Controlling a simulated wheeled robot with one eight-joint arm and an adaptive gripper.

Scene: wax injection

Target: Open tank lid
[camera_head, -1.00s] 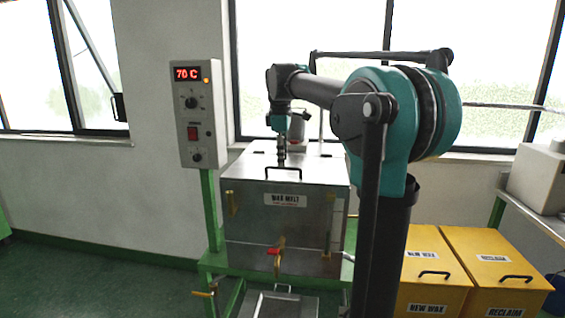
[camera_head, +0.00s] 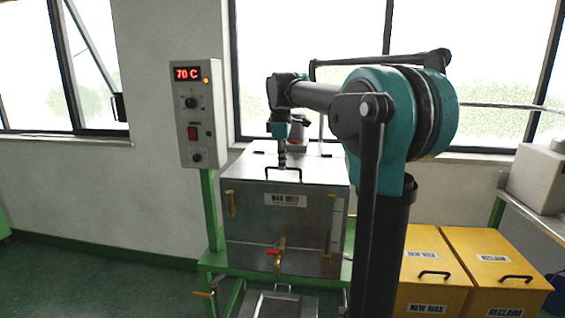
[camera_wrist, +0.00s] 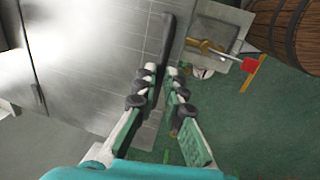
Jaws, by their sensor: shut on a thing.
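The wax melt tank (camera_head: 262,225) is a metal box with a WAX MELT label on its front. Its flat metal lid (camera_head: 320,165) looks closed. A black bar handle (camera_head: 296,170) stands at the lid's front edge. My gripper (camera_head: 282,162) points down at the handle from above. In the wrist view, my gripper (camera_wrist: 161,74) is shut on the dark handle (camera_wrist: 168,38), which runs between the fingers. The fingers hide part of the handle. The shiny lid (camera_wrist: 100,45) fills the left of that view.
A control box (camera_head: 197,115) reading 70 C stands left of the tank. A red-handled valve (camera_head: 276,252) is on the tank's front, above a metal tray (camera_head: 285,303). Yellow NEW WAX (camera_head: 425,268) and RECLAIM (camera_head: 497,265) bins stand at right. A wooden barrel (camera_wrist: 290,30) shows in the wrist view.

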